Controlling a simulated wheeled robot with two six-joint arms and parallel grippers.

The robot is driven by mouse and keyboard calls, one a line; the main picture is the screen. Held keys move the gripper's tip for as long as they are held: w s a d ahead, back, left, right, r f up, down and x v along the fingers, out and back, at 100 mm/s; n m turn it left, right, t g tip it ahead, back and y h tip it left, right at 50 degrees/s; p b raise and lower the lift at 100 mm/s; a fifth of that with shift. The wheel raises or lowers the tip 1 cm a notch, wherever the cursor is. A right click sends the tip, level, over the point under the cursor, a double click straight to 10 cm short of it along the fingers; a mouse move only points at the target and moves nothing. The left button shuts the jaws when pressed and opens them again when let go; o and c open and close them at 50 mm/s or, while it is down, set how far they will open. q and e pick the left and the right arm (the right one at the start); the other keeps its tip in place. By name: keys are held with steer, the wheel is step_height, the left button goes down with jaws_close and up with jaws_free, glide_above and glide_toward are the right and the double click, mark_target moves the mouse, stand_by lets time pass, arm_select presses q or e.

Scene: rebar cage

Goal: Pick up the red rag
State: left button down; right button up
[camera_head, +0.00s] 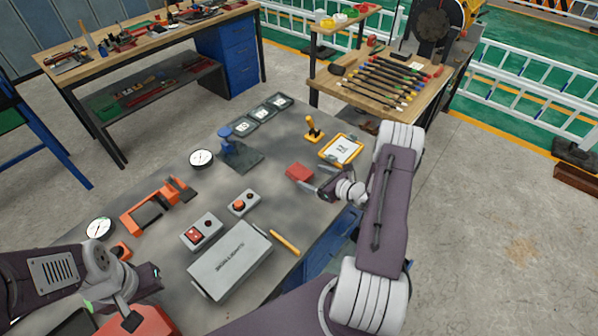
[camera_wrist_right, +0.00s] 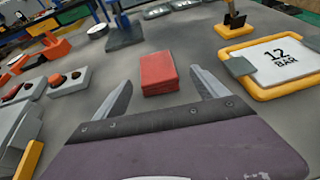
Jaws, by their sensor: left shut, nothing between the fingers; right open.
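The red rag (camera_head: 299,173) is a small folded block lying flat on the grey workbench (camera_head: 290,140), near its right side. In the right wrist view the red rag (camera_wrist_right: 159,73) lies just beyond and between the two fingertips. My right gripper (camera_head: 316,184) is open and close to the rag; its spread fingers also show in the right wrist view (camera_wrist_right: 160,83). No contact with the rag shows. My left gripper (camera_head: 146,295) is shut and empty at the lower left, over the near end of the bench, far from the rag.
A blue-topped stand (camera_head: 238,150), control boxes (camera_head: 202,232), a grey case (camera_head: 231,261) and an orange frame (camera_head: 158,205) occupy the left. Bare bench surrounds the rag.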

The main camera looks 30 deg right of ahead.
mark_target(305, 175)
steer(key=shift+w+a+f, duration=0.15)
steer(key=shift+w+a, duration=0.05)
steer(key=shift+w, duration=0.15)
steer(key=p+x, duration=0.1)
steer(key=x, duration=0.3)
steer(key=shift+w+a, duration=0.1)
steer(key=shift+a, duration=0.05)
steer(key=shift+w+a+f, duration=0.1)
steer(key=shift+w+f, duration=0.15)
steer(key=shift+w, duration=0.05)
steer(key=shift+s, duration=0.1)
steer(key=c, duration=1.4)
